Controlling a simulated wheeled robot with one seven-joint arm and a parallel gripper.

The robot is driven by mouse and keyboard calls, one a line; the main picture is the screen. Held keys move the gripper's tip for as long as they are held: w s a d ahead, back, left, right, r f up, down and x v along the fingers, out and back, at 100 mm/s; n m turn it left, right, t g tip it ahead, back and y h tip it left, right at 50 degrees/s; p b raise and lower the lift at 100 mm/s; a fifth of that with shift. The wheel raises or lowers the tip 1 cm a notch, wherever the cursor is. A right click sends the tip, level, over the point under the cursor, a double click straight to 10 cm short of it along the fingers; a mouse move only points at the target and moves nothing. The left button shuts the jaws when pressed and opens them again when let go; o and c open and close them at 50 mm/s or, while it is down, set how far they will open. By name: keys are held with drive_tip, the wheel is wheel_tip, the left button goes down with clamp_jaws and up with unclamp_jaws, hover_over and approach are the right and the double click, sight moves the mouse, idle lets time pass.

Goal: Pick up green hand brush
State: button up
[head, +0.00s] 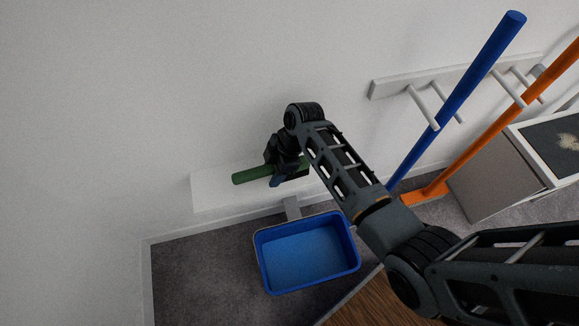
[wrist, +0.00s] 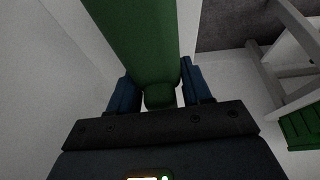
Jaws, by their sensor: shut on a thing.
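The green hand brush (head: 252,174) shows in the head view as a green bar over a white ledge on the wall. My gripper (head: 281,178) is at its right part, with the arm reaching in from the lower right. In the wrist view the green brush (wrist: 135,40) runs from the top edge down between the two blue fingers of my gripper (wrist: 160,92). The fingers are shut on its narrower end. My gripper hides part of the brush in the head view. I cannot tell whether the brush touches the ledge.
A white ledge (head: 208,197) juts from the wall. A blue bin (head: 307,253) stands on the grey floor below. A blue pole (head: 460,97) and an orange pole (head: 513,113) lean by a white peg rack (head: 388,87). A grey cabinet (head: 495,184) stands at right.

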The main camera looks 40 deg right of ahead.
drive_tip(key=shift+r+p, duration=0.65)
drive_tip(key=shift+r, duration=4.35)
